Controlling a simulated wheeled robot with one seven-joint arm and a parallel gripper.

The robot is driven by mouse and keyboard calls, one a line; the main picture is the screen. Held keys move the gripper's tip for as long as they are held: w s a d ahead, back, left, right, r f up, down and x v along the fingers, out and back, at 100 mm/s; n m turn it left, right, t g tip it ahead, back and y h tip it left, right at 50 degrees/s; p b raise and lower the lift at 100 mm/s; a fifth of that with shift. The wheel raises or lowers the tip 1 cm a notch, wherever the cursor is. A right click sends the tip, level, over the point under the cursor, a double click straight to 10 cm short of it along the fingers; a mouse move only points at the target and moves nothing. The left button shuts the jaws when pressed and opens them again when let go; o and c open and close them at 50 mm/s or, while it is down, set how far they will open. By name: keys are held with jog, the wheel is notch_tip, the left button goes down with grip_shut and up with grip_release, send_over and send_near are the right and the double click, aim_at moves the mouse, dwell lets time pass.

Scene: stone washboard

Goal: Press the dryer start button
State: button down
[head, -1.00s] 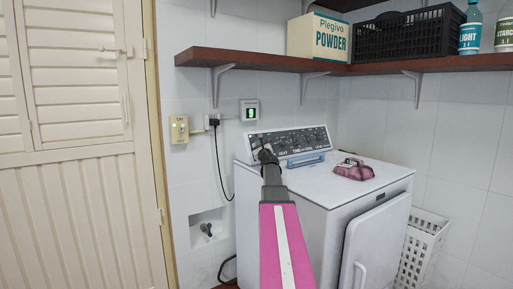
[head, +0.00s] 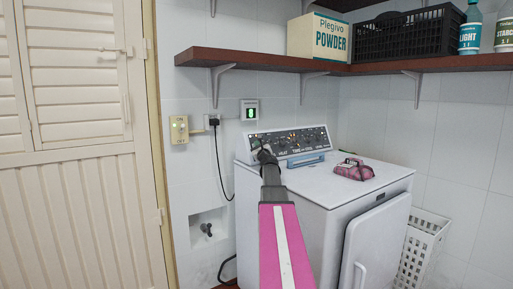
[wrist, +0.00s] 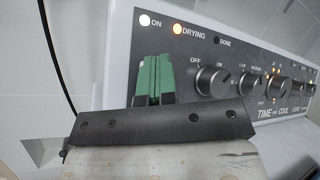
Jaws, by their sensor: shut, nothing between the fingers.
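The white dryer (head: 340,190) stands against the tiled wall, with a grey control panel (head: 310,138) along its back top edge. In the wrist view the panel (wrist: 232,48) shows a lit white ON lamp, a lit orange DRYING lamp (wrist: 177,29), a dark DONE lamp and several knobs. My gripper (head: 262,150) is at the panel's left end. In the wrist view its green fingers (wrist: 152,78) are shut and empty, just left of the OFF/ON knob (wrist: 212,80). I see no button labelled start; the fingers hide part of the panel. Contact cannot be told.
A pink and black item (head: 353,171) lies on the dryer top. A white laundry basket (head: 424,245) stands right of the dryer. A wooden shelf (head: 290,64) with a powder box and black crate runs above. A black cable hangs left of the dryer.

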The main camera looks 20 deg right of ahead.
jog(key=shift+s+r, duration=0.1)
jog(key=shift+s, duration=0.05)
jog(key=shift+s+d+r, duration=0.1)
jog(key=shift+s+r, duration=0.15)
jog(key=shift+s, duration=0.2)
jog(key=shift+s+d+r, duration=0.1)
jog(key=shift+s+r, duration=0.1)
jog(key=shift+s, duration=0.25)
jog(key=s, duration=0.1)
jog(key=s+r, duration=0.1)
jog(key=s, duration=0.1)
jog(key=s+r, duration=0.1)
jog(key=shift+s+d, duration=0.25)
dwell(1.0)
